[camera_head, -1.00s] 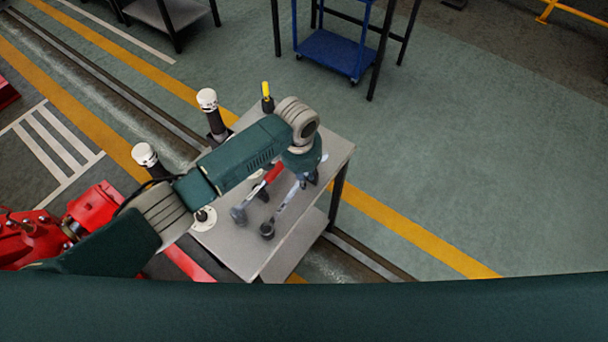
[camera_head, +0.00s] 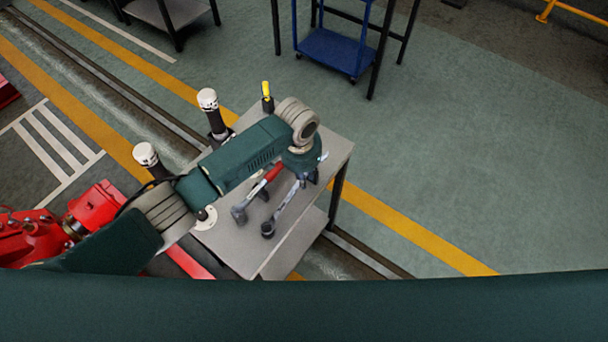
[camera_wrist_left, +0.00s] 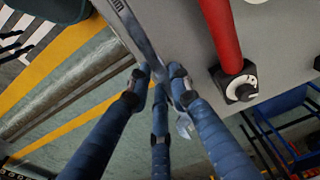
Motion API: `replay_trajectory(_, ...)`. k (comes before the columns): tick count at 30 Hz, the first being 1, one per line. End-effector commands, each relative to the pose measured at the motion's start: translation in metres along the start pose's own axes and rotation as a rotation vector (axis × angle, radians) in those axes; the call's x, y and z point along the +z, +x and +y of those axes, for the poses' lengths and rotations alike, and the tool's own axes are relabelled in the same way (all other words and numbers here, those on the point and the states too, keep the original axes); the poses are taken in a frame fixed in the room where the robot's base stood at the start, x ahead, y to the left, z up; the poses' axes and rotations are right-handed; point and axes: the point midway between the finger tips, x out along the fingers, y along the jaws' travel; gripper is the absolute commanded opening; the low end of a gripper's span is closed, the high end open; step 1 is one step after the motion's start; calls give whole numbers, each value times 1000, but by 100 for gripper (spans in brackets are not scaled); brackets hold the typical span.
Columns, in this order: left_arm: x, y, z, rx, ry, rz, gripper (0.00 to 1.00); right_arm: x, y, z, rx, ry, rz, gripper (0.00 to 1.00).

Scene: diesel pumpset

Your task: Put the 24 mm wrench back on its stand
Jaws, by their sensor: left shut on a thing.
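The wrench (camera_head: 288,206) is a long silver-grey bar over the grey table, slanting from lower left to upper right. My left gripper (camera_head: 306,177) is shut on it near its upper right end. In the left wrist view the fingertips (camera_wrist_left: 161,78) close around the wrench bar (camera_wrist_left: 136,28), which carries dark lettering. A dark round piece (camera_head: 268,230) is at its lower left end; I cannot tell whether that is the wrench's end or a holder. I cannot clearly make out the stand, or whether the wrench touches the table. My right gripper is not in view.
A black block with a white dial (camera_wrist_left: 240,85) is beside the red handle. White-topped black posts (camera_head: 208,99) and a yellow-topped tool (camera_head: 266,90) stand farther back. The table's right edge is close.

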Motion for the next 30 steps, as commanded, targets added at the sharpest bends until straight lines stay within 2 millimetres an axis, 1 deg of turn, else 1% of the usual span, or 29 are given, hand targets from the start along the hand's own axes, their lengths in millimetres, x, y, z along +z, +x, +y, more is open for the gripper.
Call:
replay_trajectory(27, 2, 19, 0, 0, 0, 1, 0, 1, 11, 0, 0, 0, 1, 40)
replay_trajectory(28, 2, 18, 0, 0, 0, 1, 23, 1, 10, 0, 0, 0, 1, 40)
replay_trajectory(30, 2, 18, 0, 0, 0, 1, 37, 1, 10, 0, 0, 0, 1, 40)
